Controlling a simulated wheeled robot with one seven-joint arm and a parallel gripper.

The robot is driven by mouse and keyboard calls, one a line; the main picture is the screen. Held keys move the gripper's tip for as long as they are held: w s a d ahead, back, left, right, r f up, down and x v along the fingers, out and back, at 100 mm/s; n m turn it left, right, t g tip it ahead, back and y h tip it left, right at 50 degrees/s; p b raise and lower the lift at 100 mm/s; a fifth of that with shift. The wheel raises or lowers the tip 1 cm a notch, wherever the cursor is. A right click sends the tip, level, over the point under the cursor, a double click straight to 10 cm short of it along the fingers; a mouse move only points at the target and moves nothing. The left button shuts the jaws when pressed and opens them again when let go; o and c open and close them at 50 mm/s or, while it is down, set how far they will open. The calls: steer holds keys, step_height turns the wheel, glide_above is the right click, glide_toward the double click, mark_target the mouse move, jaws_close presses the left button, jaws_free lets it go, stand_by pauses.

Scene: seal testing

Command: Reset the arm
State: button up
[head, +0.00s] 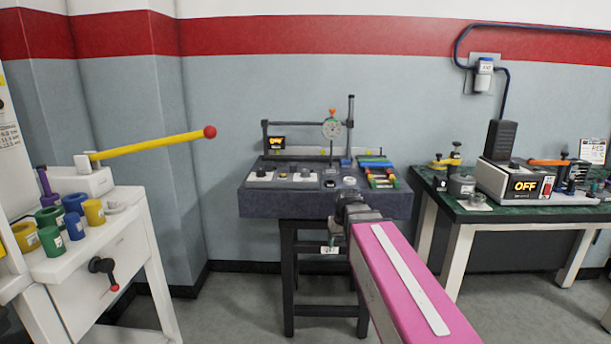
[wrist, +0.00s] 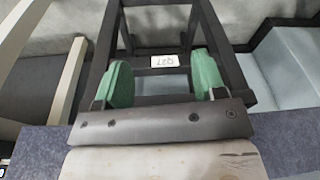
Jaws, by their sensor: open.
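My gripper (wrist: 166,82) shows in the wrist view with its two green fingers apart and nothing between them. Behind the fingers are the dark legs of a stand (wrist: 113,35) and a small white label (wrist: 164,61). In the head view my pink arm reaches forward from the lower right, and its dark wrist end is in front of the right part of the grey granite bench (head: 300,203). The fingers are hard to make out in the head view.
On the granite bench stand a dial gauge (head: 332,128), a small lit display (head: 277,143) and a rack of coloured pieces (head: 378,172). A white bench (head: 130,245) with coloured rings is at left. A green-topped table (head: 455,211) with an "OFF" device (head: 525,185) is at right. Floor between is clear.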

steer(key=s+d+f+g, duration=0.1)
steer(key=s+d+f, duration=0.2)
steer(key=s+f, duration=0.2)
steer(key=s+d+f+m, duration=0.1)
steer(key=s+d+f, duration=0.3)
steer(key=f, duration=0.8)
steer(key=shift+s+m+g+h, duration=0.3)
steer(key=shift+s+g, duration=0.1)
steer(key=shift+s, duration=0.45)
steer(key=shift+c, duration=0.4)
